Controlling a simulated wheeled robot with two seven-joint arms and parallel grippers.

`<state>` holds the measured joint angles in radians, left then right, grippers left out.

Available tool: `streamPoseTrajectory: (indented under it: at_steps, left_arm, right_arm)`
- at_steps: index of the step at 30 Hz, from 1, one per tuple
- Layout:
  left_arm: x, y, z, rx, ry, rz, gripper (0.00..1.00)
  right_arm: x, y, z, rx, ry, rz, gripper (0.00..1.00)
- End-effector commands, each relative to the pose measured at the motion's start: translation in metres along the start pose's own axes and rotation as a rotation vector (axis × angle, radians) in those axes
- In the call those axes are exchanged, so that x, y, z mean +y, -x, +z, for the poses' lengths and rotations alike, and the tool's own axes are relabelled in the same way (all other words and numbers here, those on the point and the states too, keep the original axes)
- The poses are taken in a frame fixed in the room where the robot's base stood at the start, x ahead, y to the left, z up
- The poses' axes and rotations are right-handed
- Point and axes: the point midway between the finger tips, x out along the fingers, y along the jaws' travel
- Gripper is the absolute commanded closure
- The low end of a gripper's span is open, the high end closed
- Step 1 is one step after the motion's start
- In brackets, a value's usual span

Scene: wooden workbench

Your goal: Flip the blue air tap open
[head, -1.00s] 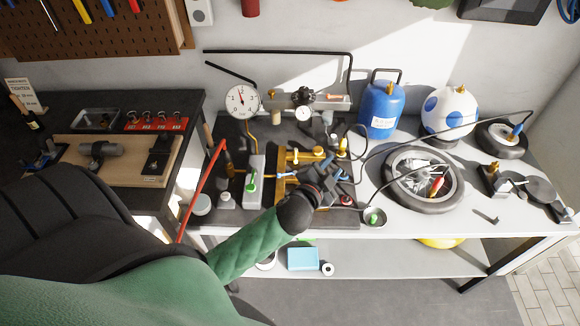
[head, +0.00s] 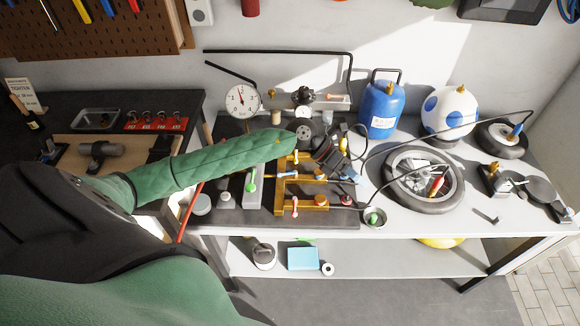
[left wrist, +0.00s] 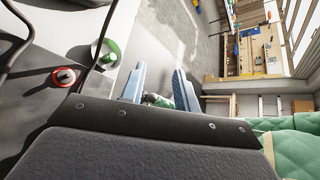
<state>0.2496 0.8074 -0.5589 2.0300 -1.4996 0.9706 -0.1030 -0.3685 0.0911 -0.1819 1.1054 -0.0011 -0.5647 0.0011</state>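The brass manifold (head: 312,203) lies on the dark mat on the bench. A small pale-blue lever (head: 288,174), which looks like the blue air tap, is at its left side, between a yellow-topped part and a pink-red lever (head: 295,207). My left gripper (head: 354,179) reaches over the manifold from behind, its light-blue fingers near the manifold's right end, to the right of the pale-blue lever. In the left wrist view its fingers (left wrist: 160,88) stand apart with nothing clearly gripped; a small green and white item shows beyond them. My right gripper is out of view.
A green-handled grey block (head: 252,185) stands left of the manifold. A small bowl (head: 374,218) and a wheel (head: 423,202) lie to its right. A gauge (head: 241,100) and a blue gas bottle (head: 383,108) stand behind. A dark hose loops right of the gripper.

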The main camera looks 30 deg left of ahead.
Motion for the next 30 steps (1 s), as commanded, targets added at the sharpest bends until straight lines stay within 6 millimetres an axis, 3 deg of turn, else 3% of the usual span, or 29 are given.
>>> streamPoseTrajectory:
  at_steps: [3,9,12,15,20,30]
  left_arm:
    - [0.045,0.036,-0.020,0.228,-0.072,0.156,0.69]
    - [0.108,0.117,-0.046,0.567,-0.108,0.402,0.69]
    - [0.126,0.152,-0.052,0.682,-0.099,0.489,0.69]
    - [0.135,0.175,-0.055,0.752,-0.089,0.543,0.69]
    - [0.140,0.184,-0.059,0.786,-0.081,0.567,0.69]
    - [0.156,0.164,-0.081,0.784,-0.079,0.563,0.69]
  right_arm:
    - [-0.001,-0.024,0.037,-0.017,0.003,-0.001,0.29]
    - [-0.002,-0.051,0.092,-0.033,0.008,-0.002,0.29]
    - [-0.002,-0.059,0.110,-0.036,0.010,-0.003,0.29]
    - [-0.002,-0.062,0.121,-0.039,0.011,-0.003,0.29]
    - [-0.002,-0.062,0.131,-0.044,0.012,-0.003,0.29]
    - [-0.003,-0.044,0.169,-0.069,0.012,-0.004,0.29]
